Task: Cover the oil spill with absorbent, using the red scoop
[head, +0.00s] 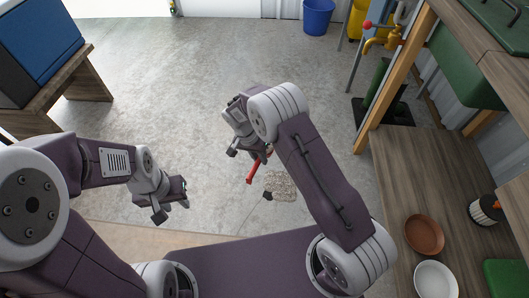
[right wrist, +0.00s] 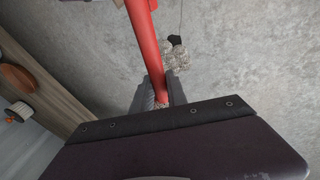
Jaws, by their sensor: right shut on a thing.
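My right gripper (head: 249,154) is shut on the red scoop (head: 252,172) above the concrete floor; the scoop's red shaft also crosses the right wrist view (right wrist: 141,35). A patch of pale speckled absorbent (head: 282,185) lies on the floor just right of the scoop. It also shows in the right wrist view (right wrist: 177,57). A small dark patch of the oil spill (head: 267,196) shows at the absorbent's left edge, and also in the right wrist view (right wrist: 175,40). Part of the absorbent's right side may be hidden by my right arm. My left gripper (head: 172,203) is open and empty, off to the left.
A wooden bench (head: 398,190) on the right holds a brown bowl (head: 424,235) and a white bowl (head: 436,280). A blue bucket (head: 318,17) stands at the back. A blue box (head: 35,45) rests on a wooden stand at left. The middle floor is clear.

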